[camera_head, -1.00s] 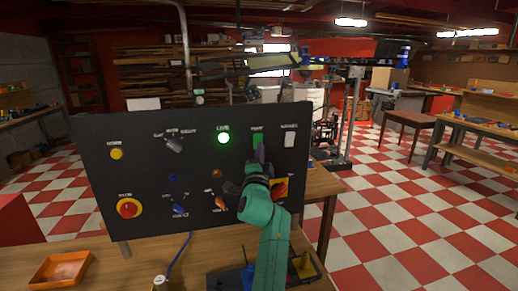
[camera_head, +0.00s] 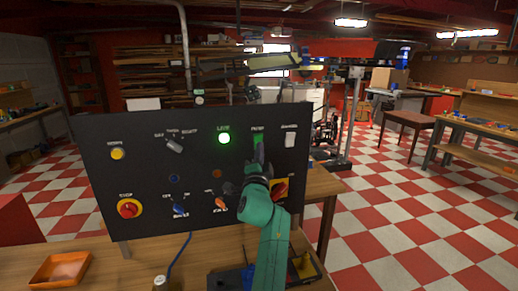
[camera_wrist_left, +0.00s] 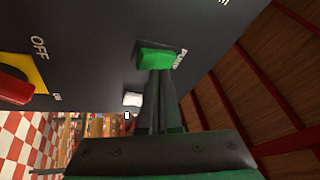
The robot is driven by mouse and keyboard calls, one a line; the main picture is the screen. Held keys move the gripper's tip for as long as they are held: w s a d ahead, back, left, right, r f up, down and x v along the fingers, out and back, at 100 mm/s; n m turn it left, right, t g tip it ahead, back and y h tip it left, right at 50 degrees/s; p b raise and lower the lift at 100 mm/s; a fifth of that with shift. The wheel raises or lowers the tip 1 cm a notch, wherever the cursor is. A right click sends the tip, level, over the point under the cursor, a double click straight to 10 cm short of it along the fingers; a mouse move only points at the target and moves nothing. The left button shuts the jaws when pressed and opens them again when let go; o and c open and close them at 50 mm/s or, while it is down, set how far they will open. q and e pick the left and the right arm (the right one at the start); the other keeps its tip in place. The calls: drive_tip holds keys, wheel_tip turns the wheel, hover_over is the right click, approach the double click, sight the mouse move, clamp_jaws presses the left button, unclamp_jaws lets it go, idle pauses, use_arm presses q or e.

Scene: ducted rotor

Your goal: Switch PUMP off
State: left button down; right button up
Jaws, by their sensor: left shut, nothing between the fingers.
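The black control panel (camera_head: 100,190) stands upright on the wooden table. Its PUMP switch (camera_head: 257,137) is a green rocker near the top right, also large in the left wrist view (camera_wrist_left: 157,57). My left gripper (camera_head: 259,153) is shut and empty, pointing at the panel. Its fingertips (camera_wrist_left: 160,73) are at the edge of the green rocker and hide part of it. I cannot tell whether they touch it. My right gripper is not in view.
A white rocker (camera_head: 290,140) is right of PUMP, and a green LIVE lamp (camera_head: 224,139) glows to its left. A red and yellow rotary switch (camera_head: 280,188) sits below, partly behind my left arm. An orange tray (camera_head: 60,270) lies front left.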

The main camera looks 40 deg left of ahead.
use_arm(q)
drive_tip(key=shift+a+f, duration=0.1)
idle(0.7)
drive_tip(key=shift+w+a+b, duration=0.2)
drive_tip(key=shift+a+b, duration=0.05)
drive_tip(key=shift+b, duration=0.05)
drive_tip(key=shift+w+a+f+b, duration=0.25)
drive_tip(key=shift+a+b, duration=0.1)
idle(0.8)
drive_tip(key=shift+s+d+r+p, duration=0.4)
drive_tip(key=shift+s+d, duration=0.15)
drive_tip(key=shift+d, duration=0.2)
